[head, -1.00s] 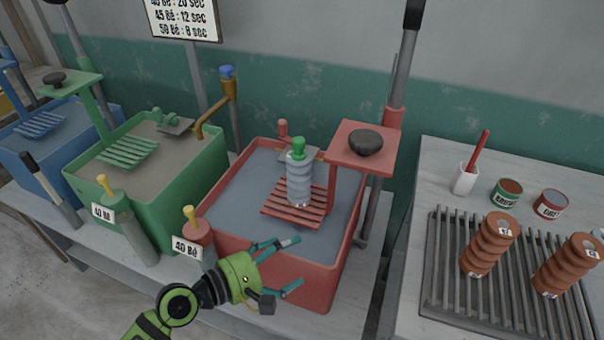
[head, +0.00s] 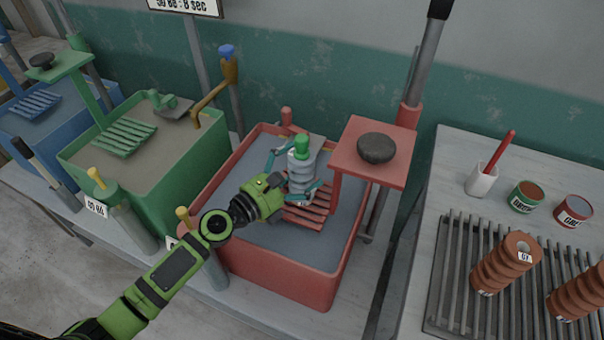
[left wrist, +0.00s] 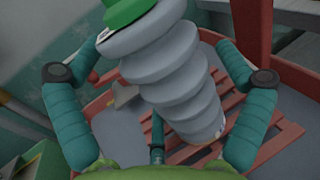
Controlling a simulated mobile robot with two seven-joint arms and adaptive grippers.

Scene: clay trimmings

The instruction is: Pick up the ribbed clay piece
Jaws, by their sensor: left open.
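A grey ribbed clay piece (head: 301,178) with a green cap (head: 302,144) stands upright on the red slatted rack (head: 308,219) in the red tank. It fills the middle of the left wrist view (left wrist: 168,72), with the red slats behind it. My left gripper (head: 294,172) is open, with its teal fingers on either side of the piece. In the left wrist view its fingers (left wrist: 160,80) are spread, with visible gaps beside the piece. My right gripper is not in view.
The red tank's wall (head: 275,275) surrounds the rack. A red platform (head: 357,167) with a dark knob (head: 376,149) stands close on the right. A green tank (head: 165,190) is at left. Brown ribbed pieces (head: 503,265) stand on a metal grate (head: 455,245) at right.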

